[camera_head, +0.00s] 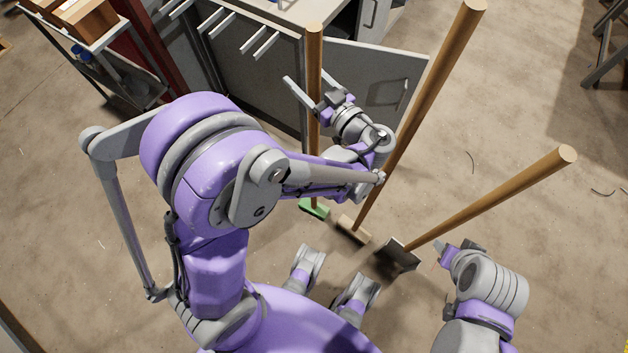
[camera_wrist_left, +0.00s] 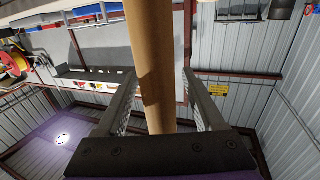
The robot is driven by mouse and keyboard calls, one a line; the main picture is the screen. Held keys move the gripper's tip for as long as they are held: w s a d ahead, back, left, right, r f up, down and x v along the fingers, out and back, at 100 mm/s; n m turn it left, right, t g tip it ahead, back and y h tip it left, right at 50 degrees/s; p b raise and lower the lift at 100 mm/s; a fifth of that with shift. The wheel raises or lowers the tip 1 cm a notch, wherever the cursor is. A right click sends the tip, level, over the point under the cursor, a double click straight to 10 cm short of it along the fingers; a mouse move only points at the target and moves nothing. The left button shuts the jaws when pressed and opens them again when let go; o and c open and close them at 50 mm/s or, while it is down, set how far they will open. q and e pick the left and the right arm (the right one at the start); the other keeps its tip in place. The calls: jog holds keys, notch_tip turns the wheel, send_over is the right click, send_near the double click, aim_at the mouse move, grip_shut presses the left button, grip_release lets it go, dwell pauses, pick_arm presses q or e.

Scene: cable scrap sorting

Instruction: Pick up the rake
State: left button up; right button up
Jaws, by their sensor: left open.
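Three long wooden-handled tools stand on the floor in the head view. One has a green head (camera_head: 314,208), one a tan head (camera_head: 354,230), and one a dark flat head (camera_head: 400,256). I cannot tell for certain which is the rake. My left gripper (camera_head: 312,72) is open at the upper handle of the green-headed tool. In the left wrist view, a wooden handle (camera_wrist_left: 155,60) runs between the two spread fingers, with gaps beside it. My right gripper (camera_head: 441,252) is near the dark-headed tool; its jaws are not clear.
A grey cabinet (camera_head: 262,75) with pegs and an open door (camera_head: 375,80) stands behind the handles. A shelf cart (camera_head: 115,75) with boxes is at the upper left. Floor to the right is mostly clear, with a few thin cable scraps (camera_head: 602,192).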

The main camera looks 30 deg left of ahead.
pick_arm(q)
grip_shut()
dwell(1.4)
